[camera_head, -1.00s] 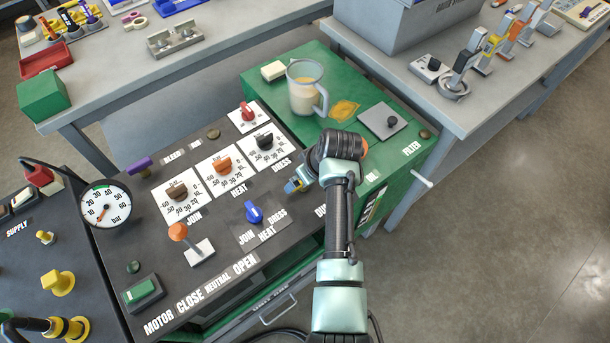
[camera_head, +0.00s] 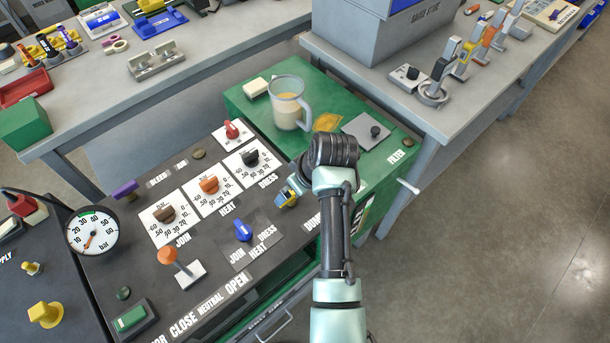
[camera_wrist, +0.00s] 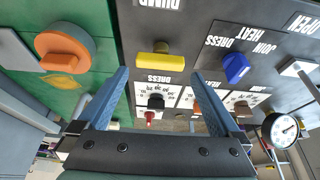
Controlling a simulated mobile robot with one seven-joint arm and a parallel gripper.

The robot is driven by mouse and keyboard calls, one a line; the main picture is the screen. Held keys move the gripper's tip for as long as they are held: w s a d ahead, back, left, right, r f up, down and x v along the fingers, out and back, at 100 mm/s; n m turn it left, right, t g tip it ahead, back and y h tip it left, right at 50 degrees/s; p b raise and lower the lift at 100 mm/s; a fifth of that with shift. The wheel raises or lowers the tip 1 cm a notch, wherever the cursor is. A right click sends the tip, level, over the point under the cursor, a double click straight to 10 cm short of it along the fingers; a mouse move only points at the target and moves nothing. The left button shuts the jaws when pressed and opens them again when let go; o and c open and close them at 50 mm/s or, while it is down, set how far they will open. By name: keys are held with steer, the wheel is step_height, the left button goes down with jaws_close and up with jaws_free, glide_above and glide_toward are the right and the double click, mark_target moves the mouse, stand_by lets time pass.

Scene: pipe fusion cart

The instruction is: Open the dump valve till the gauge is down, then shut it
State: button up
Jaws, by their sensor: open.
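The dump valve's handle is a yellow bar (camera_wrist: 154,60) beside the DUMP lettering on the dark panel. In the wrist view it lies crosswise in the gap ahead of my gripper (camera_wrist: 160,73), whose two blue fingers are spread. No finger visibly touches it. In the head view my gripper (camera_head: 288,194) is over the panel's right side; my wrist hides part of the DUMP label, and a little yellow shows at the fingers. The round white gauge (camera_head: 92,231) stands at the panel's left. Its orange needle points to the lower left, near the low numbers; the exact reading is unclear.
Close by are a blue selector (camera_head: 243,230), an orange-ball lever (camera_head: 167,256) and a black dial knob (camera_head: 250,157). A jug (camera_head: 288,105) stands on the green top. An orange round cap (camera_wrist: 65,50) sits left of the handle in the wrist view.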

steer(key=v, duration=0.8)
steer(key=shift+r, duration=0.25)
steer(key=shift+s, duration=0.1)
